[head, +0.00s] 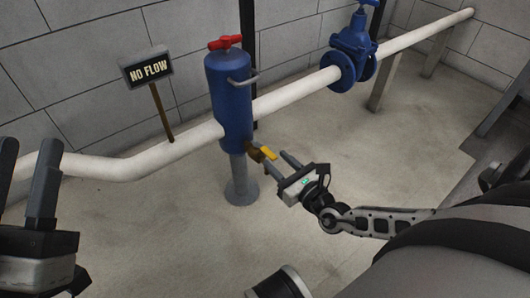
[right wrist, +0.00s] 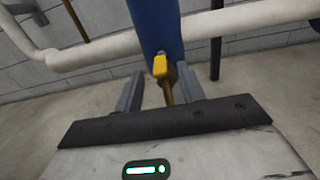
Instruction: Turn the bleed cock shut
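The bleed cock (head: 256,154) is a small brass fitting low on the side of the upright blue cylinder (head: 229,100), with a yellow handle (head: 268,153). In the right wrist view the yellow handle (right wrist: 160,66) stands just beyond and between the fingertips, with a gap on both sides. My right gripper (head: 280,167) is open and empty, right in front of the cock; its fingers show left and right in the right wrist view (right wrist: 160,85). No contact can be made out. My left gripper (head: 28,155) is open and empty at the far left, well away from the cock.
A white pipe (head: 300,88) runs past the cylinder to a blue valve (head: 352,50). A red handle (head: 225,42) tops the cylinder. A "NO FLOW" sign (head: 147,68) stands on a post at left. The pale floor (head: 330,125) right of the cylinder is clear.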

